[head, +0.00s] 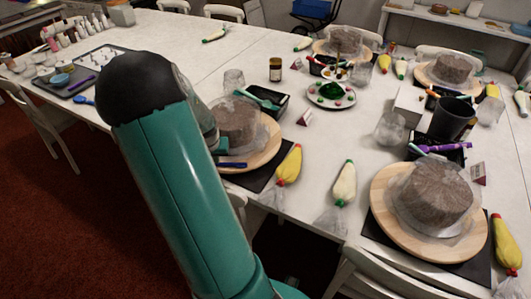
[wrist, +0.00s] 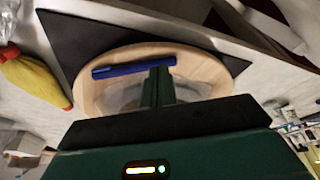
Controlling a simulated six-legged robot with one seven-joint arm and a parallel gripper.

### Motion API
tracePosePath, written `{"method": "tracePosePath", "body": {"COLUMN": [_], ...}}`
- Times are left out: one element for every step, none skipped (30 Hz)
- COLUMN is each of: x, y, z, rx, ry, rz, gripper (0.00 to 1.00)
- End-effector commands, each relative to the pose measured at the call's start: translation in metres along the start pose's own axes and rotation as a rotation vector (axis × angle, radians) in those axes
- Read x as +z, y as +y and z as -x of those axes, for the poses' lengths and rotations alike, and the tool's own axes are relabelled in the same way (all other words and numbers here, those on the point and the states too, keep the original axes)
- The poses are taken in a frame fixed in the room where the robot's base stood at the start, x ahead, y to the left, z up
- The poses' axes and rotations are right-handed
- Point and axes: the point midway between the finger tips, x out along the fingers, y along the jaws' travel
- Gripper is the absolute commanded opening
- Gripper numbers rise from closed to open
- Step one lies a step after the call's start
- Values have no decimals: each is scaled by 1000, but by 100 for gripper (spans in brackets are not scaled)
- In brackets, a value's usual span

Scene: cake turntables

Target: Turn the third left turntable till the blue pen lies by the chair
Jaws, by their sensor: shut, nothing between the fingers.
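A round wooden turntable (head: 268,151) with a brown cake (head: 238,122) stands on a black mat (head: 250,180) beside my arm in the head view. The blue pen (head: 231,165) lies on its near rim, toward the table edge and a partly hidden white chair (head: 238,200). In the wrist view the pen (wrist: 133,69) lies on the wooden disc (wrist: 208,69). My gripper (wrist: 159,75) is shut and empty, its tip over the disc close to the pen; I cannot tell whether they touch. In the head view my arm mostly hides the gripper.
A yellow piping bag (head: 289,164) lies right of the turntable, with a cream bag (head: 344,184) beyond. A black tray (head: 262,105) and a glass (head: 234,82) stand behind it. Another turntable (head: 387,205) with a cake stands at the right.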

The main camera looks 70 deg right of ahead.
Motion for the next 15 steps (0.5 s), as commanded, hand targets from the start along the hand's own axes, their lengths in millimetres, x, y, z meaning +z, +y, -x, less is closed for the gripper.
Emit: {"method": "tracePosePath", "body": {"x": [-1,-2,-3,-4,-5,-6,-7,-8,-9,-10,-11,-12,-12,-13,-13], "y": [7,13,22,29,35,44,51,57,66,72,79,85,90,93,96], "z": [0,0,-1,-1,-1,-2,-2,-2,-3,-3,-3,-4,-4,-4,-4], "rx": [1,2,2,2,2,2,2,2,1,2,2,2,1,1,1], "ry": [0,0,0,0,-1,-1,-1,-1,-1,-1,-1,-1,-1,-1,-1], "rz": [-4,-6,-8,-8,-9,-9,-8,-9,-8,-9,-8,-7,-6,-5,-3], "gripper": [0,0,0,0,0,0,0,0,0,0,0,0,0,0,0]}}
